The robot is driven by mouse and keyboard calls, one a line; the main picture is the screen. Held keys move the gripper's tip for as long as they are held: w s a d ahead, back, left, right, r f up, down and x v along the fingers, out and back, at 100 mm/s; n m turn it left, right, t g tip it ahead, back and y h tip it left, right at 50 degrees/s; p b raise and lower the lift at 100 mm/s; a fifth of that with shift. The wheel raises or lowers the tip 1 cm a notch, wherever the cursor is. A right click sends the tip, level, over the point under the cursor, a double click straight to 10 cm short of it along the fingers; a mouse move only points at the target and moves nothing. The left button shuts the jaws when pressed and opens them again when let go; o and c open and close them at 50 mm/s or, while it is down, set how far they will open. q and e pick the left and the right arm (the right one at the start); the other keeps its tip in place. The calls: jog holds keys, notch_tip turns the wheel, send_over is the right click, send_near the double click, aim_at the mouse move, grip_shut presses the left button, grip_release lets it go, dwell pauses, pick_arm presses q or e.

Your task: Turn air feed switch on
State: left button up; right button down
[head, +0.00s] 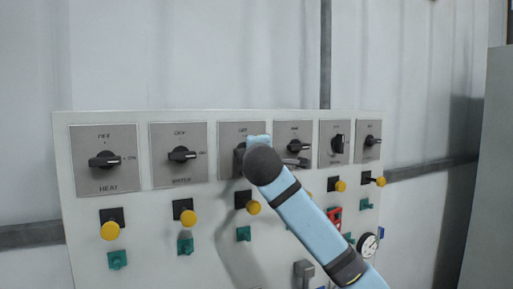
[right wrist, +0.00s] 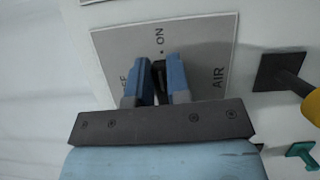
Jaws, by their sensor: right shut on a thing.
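The air feed switch is a black knob (right wrist: 159,76) on a grey square plate (right wrist: 205,50) marked AIR, with ON at the top and a partly covered OFF at the left in the right wrist view. My right gripper (right wrist: 160,82) is shut on this knob, one blue finger on each side. The visible part of the knob lines up with the ON mark. In the head view the plate (head: 229,135) is third from the left, and my right wrist covers most of its knob and the gripper's fingers. My left gripper is out of view.
The HEAT knob (head: 104,160) and WATER knob (head: 182,154) are to the left, with more knobs to the right. Yellow buttons (head: 110,230) and green switches (head: 117,259) stick out below. A round gauge (head: 368,246) sits at lower right.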

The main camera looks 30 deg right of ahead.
jog(key=shift+m, duration=0.4)
jog(key=c, duration=1.1)
grip_release()
jog(key=b+v, duration=0.2)
jog(key=v, duration=1.2)
jog(key=shift+r+b, duration=0.1)
jog(key=shift+b, duration=0.2)
